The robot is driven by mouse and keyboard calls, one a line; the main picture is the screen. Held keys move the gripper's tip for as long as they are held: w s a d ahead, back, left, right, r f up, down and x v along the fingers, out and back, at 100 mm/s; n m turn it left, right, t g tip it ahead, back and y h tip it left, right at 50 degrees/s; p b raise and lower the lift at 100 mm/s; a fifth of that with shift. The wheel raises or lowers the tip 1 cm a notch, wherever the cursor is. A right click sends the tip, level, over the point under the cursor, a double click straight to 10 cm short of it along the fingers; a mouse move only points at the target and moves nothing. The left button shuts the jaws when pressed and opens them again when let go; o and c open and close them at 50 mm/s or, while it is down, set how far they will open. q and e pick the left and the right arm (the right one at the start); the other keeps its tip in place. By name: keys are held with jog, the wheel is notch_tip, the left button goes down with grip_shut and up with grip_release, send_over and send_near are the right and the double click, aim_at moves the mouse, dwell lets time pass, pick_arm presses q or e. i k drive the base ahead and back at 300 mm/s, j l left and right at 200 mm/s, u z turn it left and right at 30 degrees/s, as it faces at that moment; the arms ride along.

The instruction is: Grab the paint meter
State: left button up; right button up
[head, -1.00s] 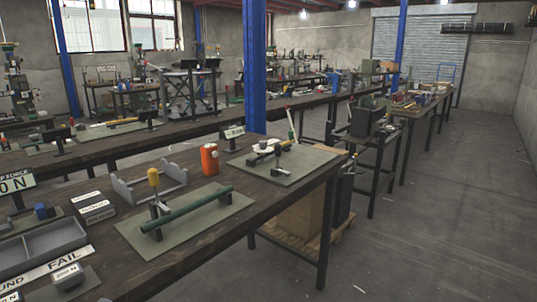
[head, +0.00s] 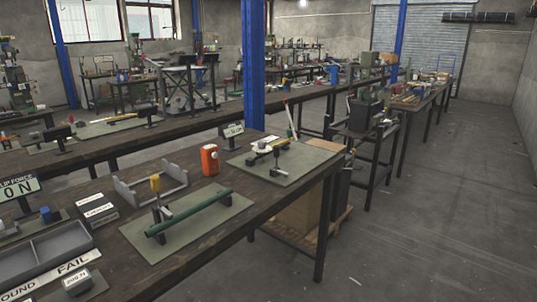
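An upright orange-red handheld device (head: 210,160), which looks like the paint meter, stands on the near dark wooden workbench (head: 110,235). A pale round spot shows on its face; finer detail is too small to read. It stands behind the green mat with the green bar, to the right of a grey bracket. Nothing touches it. Neither of my grippers is in view.
A green bar (head: 188,213) on a mat lies in front of the device. The grey bracket (head: 150,184) is left of it. A second fixture mat (head: 308,160) lies right. A grey tray (head: 75,238) and signs fill the left. The floor at right (head: 425,230) is mostly clear.

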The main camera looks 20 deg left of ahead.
aim_at(210, 166)
jog(key=u, duration=0.7)
jog(key=l+u, duration=0.1)
jog(key=u, duration=0.35)
jog(key=i+l+u, duration=0.1)
jog(key=u, duration=0.35)
jog(key=l+u, duration=0.2)
jog(key=u, duration=0.25)
jog(key=l+u, duration=0.8)
jog(key=k+l+u, duration=0.2)
jog(key=l, duration=0.25)
jog(key=l+u, duration=0.2)
jog(key=l, duration=0.25)
